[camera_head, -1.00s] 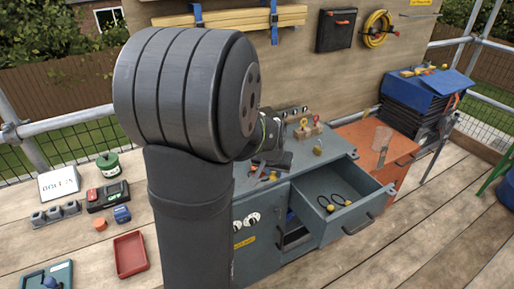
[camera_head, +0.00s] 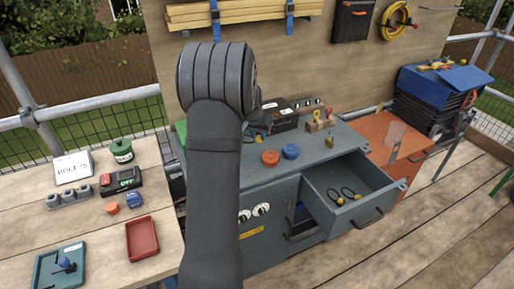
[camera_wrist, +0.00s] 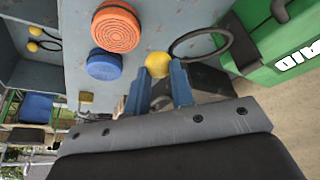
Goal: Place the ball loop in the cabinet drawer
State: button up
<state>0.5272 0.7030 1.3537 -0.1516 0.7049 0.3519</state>
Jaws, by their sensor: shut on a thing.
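My gripper (camera_wrist: 160,92) is shut on a ball loop, a yellow ball (camera_wrist: 158,64) with a black ring (camera_wrist: 203,36) on its right, close over the grey cabinet top. In the head view my arm hides the gripper and this loop. The cabinet drawer (camera_head: 366,206) stands open at the right of the cabinet (camera_head: 262,178). It holds other ball loops (camera_head: 345,194), which also show at the upper left of the wrist view (camera_wrist: 36,40).
An orange disc (camera_head: 270,157) and a blue disc (camera_head: 290,151) sit on the cabinet top, beside the gripper in the wrist view. A green case (camera_wrist: 285,40) stands close on the right there. A padlock (camera_head: 330,141) and a key block stand farther back.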

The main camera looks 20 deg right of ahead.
jog(key=f, duration=0.6)
jog(key=shift+w+f, duration=0.2)
jog(key=shift+w, duration=0.15)
jog(key=shift+w+f, duration=0.2)
jog(key=shift+f, duration=0.05)
jog(key=shift+f, duration=0.15)
jog(key=o, duration=0.7)
jog(key=shift+c, duration=0.2)
jog(key=v, duration=1.2)
jog(key=shift+c, duration=0.2)
